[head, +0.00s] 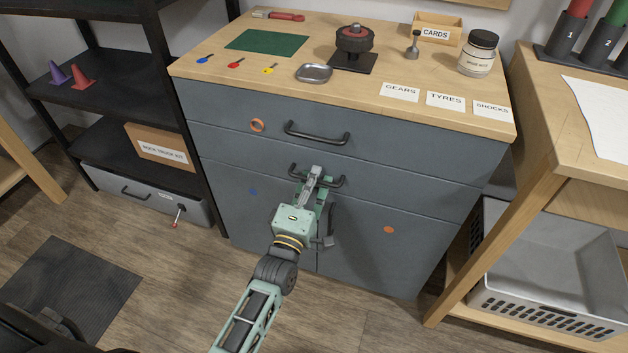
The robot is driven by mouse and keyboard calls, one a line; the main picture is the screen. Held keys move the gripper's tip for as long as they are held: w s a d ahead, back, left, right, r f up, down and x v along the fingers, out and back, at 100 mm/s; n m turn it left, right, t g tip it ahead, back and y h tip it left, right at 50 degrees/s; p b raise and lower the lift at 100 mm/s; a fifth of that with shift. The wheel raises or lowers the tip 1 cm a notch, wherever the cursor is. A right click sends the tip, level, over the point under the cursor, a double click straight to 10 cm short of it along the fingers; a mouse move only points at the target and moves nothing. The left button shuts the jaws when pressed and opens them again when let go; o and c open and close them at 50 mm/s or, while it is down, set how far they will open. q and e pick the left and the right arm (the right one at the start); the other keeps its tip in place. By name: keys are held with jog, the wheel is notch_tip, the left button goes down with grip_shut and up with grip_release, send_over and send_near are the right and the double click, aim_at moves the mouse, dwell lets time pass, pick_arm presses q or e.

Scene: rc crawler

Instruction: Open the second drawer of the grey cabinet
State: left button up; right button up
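The grey cabinet (222,132) stands in the middle under a wooden top. Its top drawer (400,150) has a dark bar handle (317,135). The second drawer (400,188) lies just below and looks flush with the cabinet front. Its dark handle (338,182) is partly hidden by my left gripper (314,174). The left gripper's fingers are at the middle of this handle, overlapping it in the picture. I cannot tell whether they are closed around it. My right gripper is not in view.
Two lower doors (360,257) have dark vertical handles beside my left gripper. A black shelf (110,88) stands left and a wooden bench (545,110) right, with a grey crate (550,312) under it. Parts and labels lie on the cabinet top. The floor in front is mostly clear.

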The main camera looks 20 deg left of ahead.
pick_arm(q)
jog(key=shift+c, duration=0.2)
grip_shut()
dwell(0.3)
